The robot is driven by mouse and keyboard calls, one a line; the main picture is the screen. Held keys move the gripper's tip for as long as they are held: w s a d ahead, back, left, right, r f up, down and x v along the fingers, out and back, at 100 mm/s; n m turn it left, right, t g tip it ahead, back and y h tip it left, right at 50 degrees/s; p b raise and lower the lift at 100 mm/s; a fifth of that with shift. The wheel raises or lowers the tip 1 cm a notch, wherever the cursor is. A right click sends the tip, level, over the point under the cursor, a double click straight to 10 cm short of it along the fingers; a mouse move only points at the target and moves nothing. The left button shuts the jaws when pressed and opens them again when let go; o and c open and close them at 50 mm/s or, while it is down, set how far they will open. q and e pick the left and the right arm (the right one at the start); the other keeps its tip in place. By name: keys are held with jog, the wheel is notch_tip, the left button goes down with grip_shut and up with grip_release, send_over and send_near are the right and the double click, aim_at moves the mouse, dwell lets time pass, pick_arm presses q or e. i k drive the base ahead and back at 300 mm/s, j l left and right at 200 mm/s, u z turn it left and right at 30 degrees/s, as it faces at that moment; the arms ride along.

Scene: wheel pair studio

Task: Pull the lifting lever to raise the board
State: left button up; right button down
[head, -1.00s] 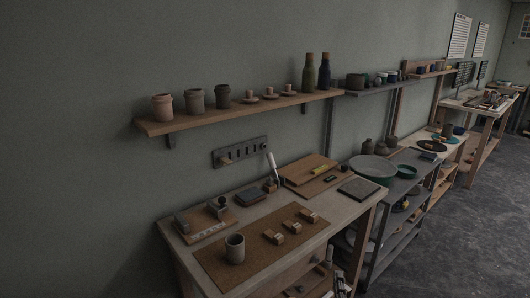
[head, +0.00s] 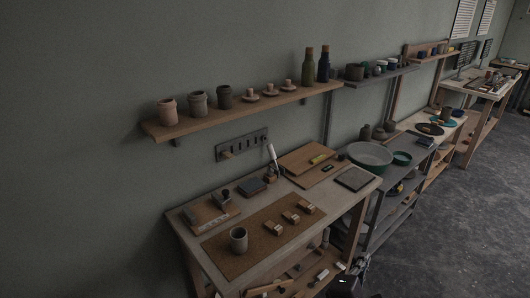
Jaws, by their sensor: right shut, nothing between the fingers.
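A wooden board (head: 306,156) lies on a thin wooden base towards the back right of the near workbench. An upright lever with a pale handle (head: 272,154) stands at the board's left side, with a dark foot. I take it for the lifting lever. My right gripper (head: 359,267) is dark and small at the bottom, in front of the bench's right side and below its top. It is shut, empty and well apart from the lever and board. My left gripper is not in view.
The near workbench (head: 191,238) carries a brown mat (head: 258,251) with a grey cup (head: 239,240) and small wooden blocks. A dark flat tile (head: 354,178) lies right of the board. A wall shelf (head: 240,108) with pots and bottles hangs above. Floor (head: 440,235) is clear at right.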

aim_at(272, 152)
jog(key=i+j, duration=0.5)
jog(key=j, duration=0.15)
jog(key=i+j, duration=0.5)
jog(key=j, duration=0.15)
jog(key=i+j, duration=0.45)
jog(key=j, duration=0.2)
